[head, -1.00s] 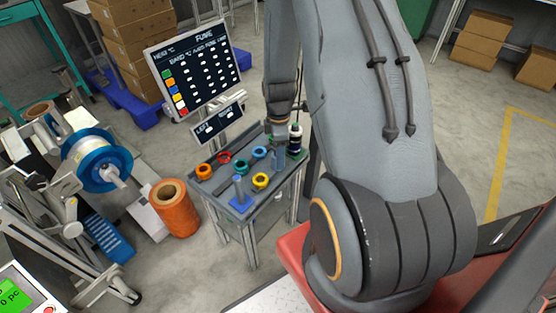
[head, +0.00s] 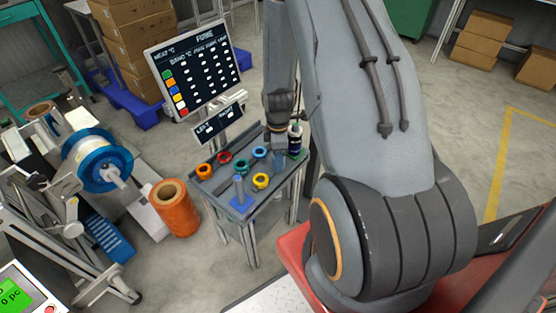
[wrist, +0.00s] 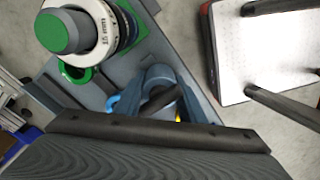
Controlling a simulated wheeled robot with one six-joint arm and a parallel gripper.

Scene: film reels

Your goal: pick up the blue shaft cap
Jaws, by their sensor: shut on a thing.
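My gripper (head: 278,151) reaches down over the right part of the small grey table. It is shut on a muted blue piece, which I take to be the blue shaft cap (head: 279,161). In the wrist view the blue shaft cap (wrist: 160,74) shows a rounded end, partly hidden by a dark finger. My large arm covers the area to the right in the head view. I cannot tell whether the cap touches the tabletop.
Orange (head: 204,171), red (head: 224,158), green (head: 241,167), bright blue (head: 259,152) and yellow (head: 261,181) rings lie on the table. A blue-based post (head: 239,188) stands at the front. A dark stack with a white band (head: 295,141) stands close beside my gripper. A screen (head: 193,70) rises behind.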

